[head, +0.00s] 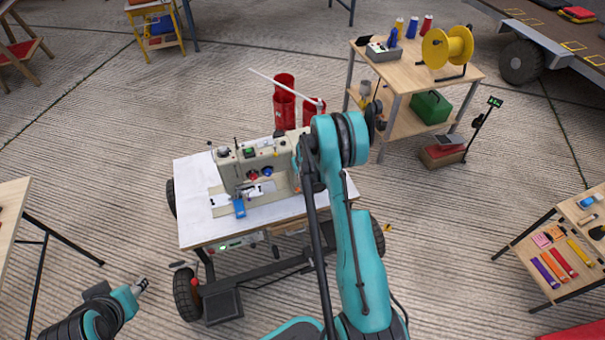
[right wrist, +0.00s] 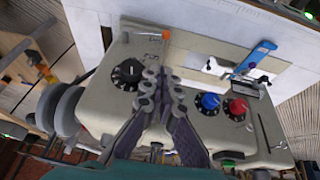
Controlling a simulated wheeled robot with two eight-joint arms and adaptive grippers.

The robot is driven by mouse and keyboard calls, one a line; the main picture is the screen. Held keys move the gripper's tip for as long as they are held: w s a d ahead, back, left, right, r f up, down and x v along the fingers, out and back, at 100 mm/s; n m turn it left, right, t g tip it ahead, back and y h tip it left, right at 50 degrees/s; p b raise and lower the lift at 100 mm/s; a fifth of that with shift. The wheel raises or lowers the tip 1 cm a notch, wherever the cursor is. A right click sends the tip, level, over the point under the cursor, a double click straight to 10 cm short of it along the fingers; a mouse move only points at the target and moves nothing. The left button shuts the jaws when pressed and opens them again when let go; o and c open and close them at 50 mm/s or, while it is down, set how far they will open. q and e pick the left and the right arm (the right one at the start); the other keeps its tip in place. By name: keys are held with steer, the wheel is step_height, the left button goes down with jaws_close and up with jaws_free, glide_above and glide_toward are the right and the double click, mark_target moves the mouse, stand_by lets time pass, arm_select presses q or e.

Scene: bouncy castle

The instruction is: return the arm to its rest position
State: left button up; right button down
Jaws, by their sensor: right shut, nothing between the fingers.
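My right arm (head: 355,230) reaches up and forward over the right end of a sewing machine (head: 240,168). The arm hides its own gripper in the head view. In the right wrist view my right gripper (right wrist: 163,78) is shut and empty, its fingers in front of the machine's panel (right wrist: 200,125). I cannot tell whether they touch it. Black, blue (right wrist: 210,101) and red (right wrist: 237,107) knobs flank the fingers. My left gripper (head: 141,286) is low at the left in the head view, over open floor; its jaws are too small to read.
The machine stands on a white-topped wheeled cart (head: 200,228). Red cylinders (head: 284,103) are behind it. A wooden shelf cart (head: 400,75) is at back right, and a table with coloured strips (head: 570,288) at right.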

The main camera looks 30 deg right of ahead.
steer(key=shift+a+r, duration=0.1)
steer(key=shift+r, duration=0.05)
stand_by(0.4)
steer(key=s+a+r, duration=0.3)
steer(key=a+r, duration=0.1)
steer(key=r, duration=0.4)
steer(key=s+a+r+n+t, duration=0.1)
steer(key=s+a+r, duration=0.3)
steer(key=r, duration=0.5)
steer(key=s+a+r, duration=0.1)
steer(key=a+r, duration=0.4)
steer(key=r, duration=0.3)
steer(key=s+a+r, duration=0.1)
steer(key=s+a, duration=0.2)
steer(key=s, duration=0.3)
steer(key=s+a+r+n+t+y, duration=0.1)
steer(key=s+a+r, duration=0.1)
steer(key=s, duration=0.5)
steer(key=s+a+r, duration=0.2)
steer(key=s+a, duration=0.3)
steer(key=s, duration=0.1)
steer(key=shift+s+n+t+y, duration=0.2)
steer(key=shift+n+t+y, duration=0.1)
steer(key=shift+t, duration=0.1)
